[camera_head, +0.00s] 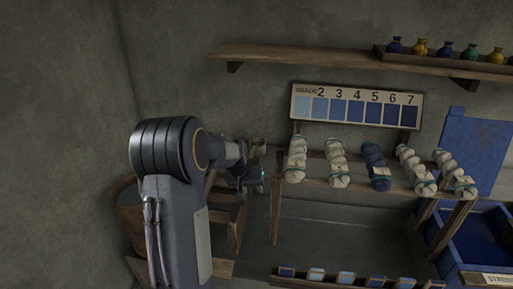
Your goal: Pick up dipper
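My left arm comes in at the left of the head view and hides much of what is behind it. Its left gripper (257,178) is small and dark, close to a wooden stand (236,225) at the left end of the skein rack. A small brownish cup-like shape (258,147) shows right above the gripper. It may be the dipper, but it is too small and partly covered to be sure. I cannot tell whether the fingers touch it or are open or shut. My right gripper is not in view.
A wooden rack (316,182) holds several twisted skeins, mostly pale and one dark blue. Behind it stands a grade board (355,107). A shelf (300,56) with jars runs above. A blue vat (462,245) is at right, a brown tub (127,215) at left.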

